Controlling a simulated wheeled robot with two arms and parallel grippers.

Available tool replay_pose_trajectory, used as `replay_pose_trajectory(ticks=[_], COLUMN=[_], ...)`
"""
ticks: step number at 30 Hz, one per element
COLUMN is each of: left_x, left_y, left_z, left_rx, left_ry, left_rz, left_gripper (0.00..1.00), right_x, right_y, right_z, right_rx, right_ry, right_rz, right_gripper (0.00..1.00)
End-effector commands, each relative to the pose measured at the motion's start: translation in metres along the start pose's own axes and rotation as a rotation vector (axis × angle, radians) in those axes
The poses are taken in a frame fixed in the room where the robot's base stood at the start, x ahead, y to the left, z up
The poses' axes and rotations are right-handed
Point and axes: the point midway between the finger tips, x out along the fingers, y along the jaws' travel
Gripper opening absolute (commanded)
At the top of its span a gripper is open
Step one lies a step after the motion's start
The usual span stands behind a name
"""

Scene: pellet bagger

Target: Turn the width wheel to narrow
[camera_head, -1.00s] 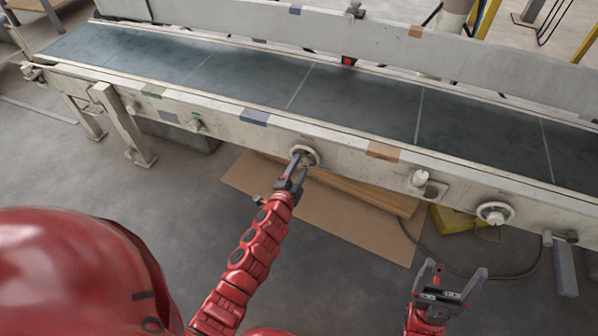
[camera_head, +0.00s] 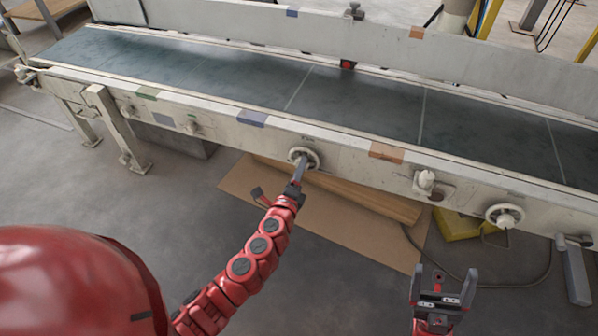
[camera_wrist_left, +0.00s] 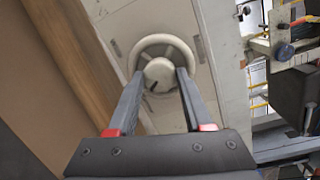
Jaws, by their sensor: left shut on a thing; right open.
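A cream hand wheel (camera_head: 304,157) with a round hub sits on the conveyor's front side panel, below and between the blue and orange marks. My left gripper (camera_head: 302,166) reaches it from the front, shut on its hub. In the left wrist view, the wheel (camera_wrist_left: 164,45) shows its rim around the hub, and the two fingers of my left gripper (camera_wrist_left: 159,82) stand on either side of the hub. A second, similar wheel (camera_head: 505,215) sits further right on the panel. I cannot read which wheel sets width. My right gripper (camera_head: 442,289) is open and empty, low at the right.
The conveyor belt (camera_head: 370,100) runs behind the panel. A knob (camera_head: 426,180) and a grey crank handle (camera_head: 575,270) stick out at the right. Cardboard (camera_head: 260,190) and a yellow block (camera_head: 455,226) lie on the floor beneath. The floor in front is clear.

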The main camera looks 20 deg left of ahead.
Motion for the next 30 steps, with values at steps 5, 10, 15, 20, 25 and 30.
replay_pose_trajectory(ticks=[5, 10, 15, 20, 25, 30], left_x=[-0.0001, -0.0001, -0.0001, -0.0001, 0.0000, 0.0000], left_y=[0.0004, 0.0002, 0.0002, 0.0002, 0.0002, 0.0001], left_z=[-0.0013, -0.0012, -0.0011, -0.0010, -0.0008, -0.0006], left_rx=[0.049, 0.066, 0.068, 0.068, 0.067, 0.066], left_ry=[0.000, -0.002, -0.003, -0.003, -0.003, -0.004], left_rz=[-0.004, -0.005, -0.005, -0.004, -0.004, -0.004], left_gripper=[0.00, 0.00, 0.00, 0.00, 0.76, 0.81], right_x=[-0.0020, -0.0021, -0.0021, -0.0021, -0.0022, -0.0021], right_y=[-0.0015, -0.0018, -0.0018, -0.0018, -0.0018, -0.0018], right_z=[0.0005, 0.0006, 0.0006, 0.0005, 0.0006, 0.0006], right_rx=[0.002, 0.002, 0.003, 0.003, 0.002, 0.002], right_ry=[0.000, 0.000, 0.000, 0.000, 0.000, 0.000], right_rz=[-0.005, -0.007, -0.007, -0.007, -0.007, -0.007], right_gripper=[0.81, 0.81, 0.81, 0.81, 0.81, 0.81])
